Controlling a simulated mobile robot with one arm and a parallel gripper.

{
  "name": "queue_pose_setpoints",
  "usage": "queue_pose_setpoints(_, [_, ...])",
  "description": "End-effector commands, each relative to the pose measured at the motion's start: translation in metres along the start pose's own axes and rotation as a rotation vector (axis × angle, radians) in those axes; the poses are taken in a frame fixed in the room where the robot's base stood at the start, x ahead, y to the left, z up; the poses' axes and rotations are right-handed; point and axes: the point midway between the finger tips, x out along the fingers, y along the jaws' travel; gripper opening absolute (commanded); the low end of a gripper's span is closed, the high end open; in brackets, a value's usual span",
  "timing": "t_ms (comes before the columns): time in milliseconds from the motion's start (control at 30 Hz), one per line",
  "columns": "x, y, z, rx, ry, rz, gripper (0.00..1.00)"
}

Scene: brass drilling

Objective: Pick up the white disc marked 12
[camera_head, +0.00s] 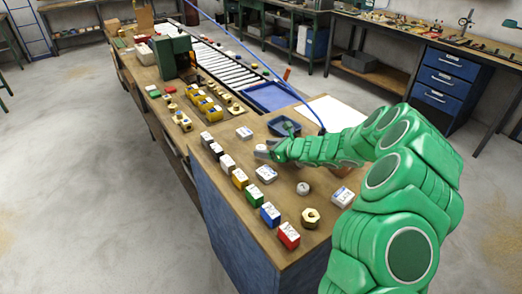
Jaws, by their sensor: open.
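A small white round disc (303,188) lies on the wooden bench top, right of the row of coloured blocks; a dark mark shows on it, too small to read. My gripper (264,152) is at the end of my green arm, low over the bench, farther back and to the left of this disc. Its jaws are open, and a pale object is at or between them, partly hidden; I cannot tell whether it is a disc or part of the gripper. The number 12 is not legible anywhere.
White labelled blocks (266,173) stand around my gripper, with another (342,196) near my arm. A row of coloured blocks (240,179) lines the left edge. A brass nut (311,218) lies near the front. A dark blue bin (284,126) and blue tray (270,97) stand behind.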

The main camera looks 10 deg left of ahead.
Motion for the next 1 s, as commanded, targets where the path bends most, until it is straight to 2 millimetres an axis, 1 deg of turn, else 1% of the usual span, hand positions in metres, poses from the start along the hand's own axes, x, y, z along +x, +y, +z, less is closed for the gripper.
queue_pose_setpoints(33, [0.0055, 0.0008, -0.0008, 0.000, 0.001, 0.002, 0.72])
queue_pose_setpoints(133, [0.0108, 0.0008, -0.0009, 0.001, 0.001, 0.001, 0.72])
queue_pose_setpoints(400, [0.0123, 0.0007, -0.0004, 0.001, 0.000, 0.001, 0.72])
queue_pose_setpoints(467, [0.0122, 0.0007, -0.0003, 0.001, 0.000, 0.001, 0.64])
queue_pose_setpoints(800, [0.0120, 0.0006, -0.0001, 0.001, 0.000, 0.001, 0.12])
queue_pose_setpoints(1000, [0.0120, 0.0006, 0.0001, 0.001, 0.000, 0.001, 0.12])
